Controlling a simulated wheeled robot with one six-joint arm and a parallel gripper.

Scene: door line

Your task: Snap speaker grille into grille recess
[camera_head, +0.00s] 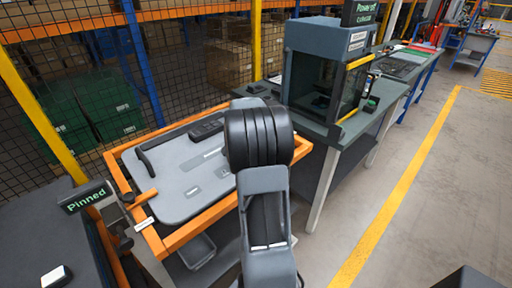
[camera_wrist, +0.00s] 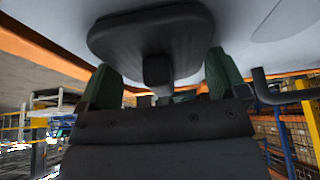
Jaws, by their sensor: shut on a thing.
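My gripper (camera_wrist: 162,82) shows in the wrist view as two dark green fingers. It is shut on the stub of a dark oval piece, which I take to be the speaker grille (camera_wrist: 150,32). The grille's broad face is towards the light grey door panel (camera_wrist: 60,28). I cannot tell whether grille and panel touch. In the head view the door panel (camera_head: 185,178) lies in an orange frame, and my arm hides the gripper, the grille and the panel's right part. I cannot make out the grille recess for certain; a faint curved outline shows on the panel at the wrist view's upper right.
The orange frame (camera_head: 188,233) surrounds the panel. A black handle (camera_head: 146,161) and a dark switch strip (camera_head: 206,128) are on the panel. A bench with a grey cabinet (camera_head: 312,70) stands behind right. A "Pinned" sign (camera_head: 86,196) stands at left. The right floor is clear.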

